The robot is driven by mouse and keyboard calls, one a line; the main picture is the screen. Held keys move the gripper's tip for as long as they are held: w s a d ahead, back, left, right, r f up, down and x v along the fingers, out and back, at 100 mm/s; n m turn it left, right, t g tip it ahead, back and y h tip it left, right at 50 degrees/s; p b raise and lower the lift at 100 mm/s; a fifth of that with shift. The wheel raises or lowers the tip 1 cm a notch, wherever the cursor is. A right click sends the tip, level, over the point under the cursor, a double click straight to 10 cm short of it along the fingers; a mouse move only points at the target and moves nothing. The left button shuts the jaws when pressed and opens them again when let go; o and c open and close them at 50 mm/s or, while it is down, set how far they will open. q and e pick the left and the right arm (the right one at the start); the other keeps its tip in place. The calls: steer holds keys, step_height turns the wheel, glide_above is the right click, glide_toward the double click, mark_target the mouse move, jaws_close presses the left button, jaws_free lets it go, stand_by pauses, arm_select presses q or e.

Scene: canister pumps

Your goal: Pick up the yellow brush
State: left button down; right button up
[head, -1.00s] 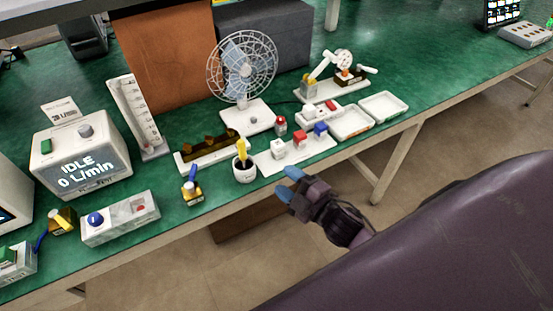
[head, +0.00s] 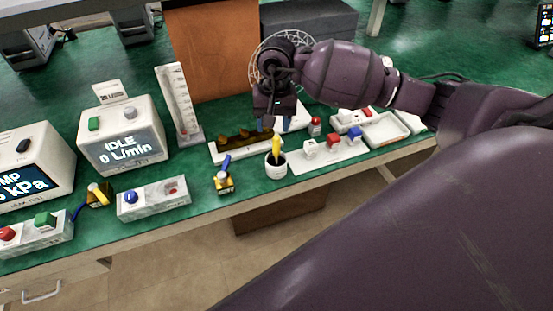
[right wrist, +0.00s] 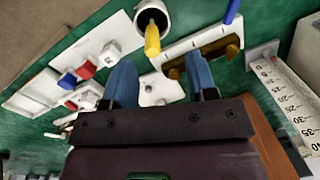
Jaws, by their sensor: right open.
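The yellow brush (head: 275,147) stands upright in a small white cup (head: 276,169) near the table's front edge. In the right wrist view the brush (right wrist: 152,40) leans out of the round white cup (right wrist: 148,8), above the gap between the fingers. My right gripper (head: 272,124) is open and empty, with blue fingertips pointing down, just above and behind the brush in the head view. Its open fingers (right wrist: 162,80) also show in the right wrist view, apart from the brush. My left gripper is not in view.
A white rack with amber pieces (head: 222,156) lies left of the cup. A white plate with red, white and blue caps (head: 333,150) lies right. A yellow-based bottle with a blue stick (head: 224,180) stands front left. A fan (head: 262,60) is partly hidden behind my arm.

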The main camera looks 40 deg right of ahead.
mark_target(276, 146)
steer(key=shift+w+d+r+h, duration=0.15)
steer(key=shift+d+h, duration=0.05)
steer(key=shift+d, duration=0.15)
steer(key=shift+w+d+r+h, duration=0.1)
steer(key=shift+d+r+h, duration=0.1)
steer(key=shift+d, duration=0.1)
steer(key=shift+d+f+n, duration=0.15)
steer(key=shift+f+n, duration=0.15)
steer(key=shift+w+f+p, duration=0.1)
steer(key=shift+f+p, duration=0.25)
steer(key=shift+f, duration=4.65)
jaws_close()
